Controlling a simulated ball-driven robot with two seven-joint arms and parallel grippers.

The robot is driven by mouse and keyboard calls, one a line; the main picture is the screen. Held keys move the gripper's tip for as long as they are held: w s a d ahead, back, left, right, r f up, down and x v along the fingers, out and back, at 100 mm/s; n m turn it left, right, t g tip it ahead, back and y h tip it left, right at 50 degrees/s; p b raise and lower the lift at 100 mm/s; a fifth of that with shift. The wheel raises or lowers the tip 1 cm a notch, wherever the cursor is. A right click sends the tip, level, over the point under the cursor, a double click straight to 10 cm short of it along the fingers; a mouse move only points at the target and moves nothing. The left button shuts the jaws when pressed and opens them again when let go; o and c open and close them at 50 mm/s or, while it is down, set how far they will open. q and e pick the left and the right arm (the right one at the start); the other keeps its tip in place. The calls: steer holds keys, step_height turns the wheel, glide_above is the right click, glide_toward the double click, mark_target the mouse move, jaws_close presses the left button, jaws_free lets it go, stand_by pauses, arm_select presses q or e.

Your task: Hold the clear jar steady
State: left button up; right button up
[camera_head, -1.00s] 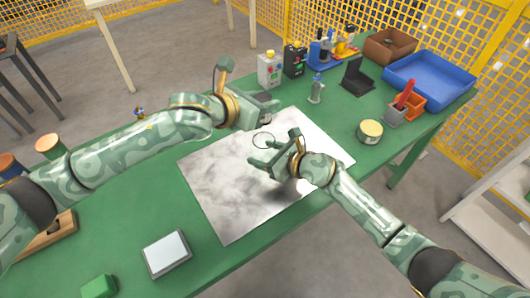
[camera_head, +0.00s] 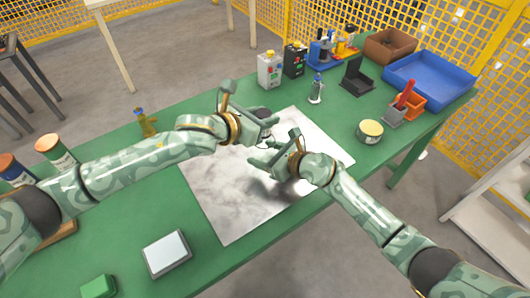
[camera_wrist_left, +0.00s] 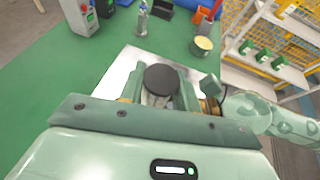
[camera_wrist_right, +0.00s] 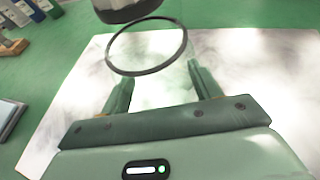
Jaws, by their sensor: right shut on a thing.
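The clear jar (camera_wrist_right: 150,88), with a dark rim ring, stands between the fingers of my right gripper (camera_wrist_right: 158,90) in the right wrist view. My right gripper, also in the head view (camera_head: 264,160), is shut on it over the pale sheet. My left gripper (camera_head: 262,118) holds a round black lid (camera_wrist_left: 160,79) between its fingers. In the right wrist view the dark lid (camera_wrist_right: 125,9) hangs just above the rim, offset to the left, and seems apart from it. In the head view the arms mostly hide the jar.
The pale sheet (camera_head: 225,195) lies on the green table (camera_head: 120,235). A round tin (camera_head: 369,131), orange bin (camera_head: 411,104), blue tray (camera_head: 430,77) and small bottle (camera_head: 316,90) stand to the right and back. A grey-white box (camera_head: 167,253) lies at the front left.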

arm_select(q)
steer(key=o, duration=0.5)
steer(key=v, duration=1.2)
arm_select(e)
steer(key=o, duration=1.1)
steer(key=shift+o, duration=0.2)
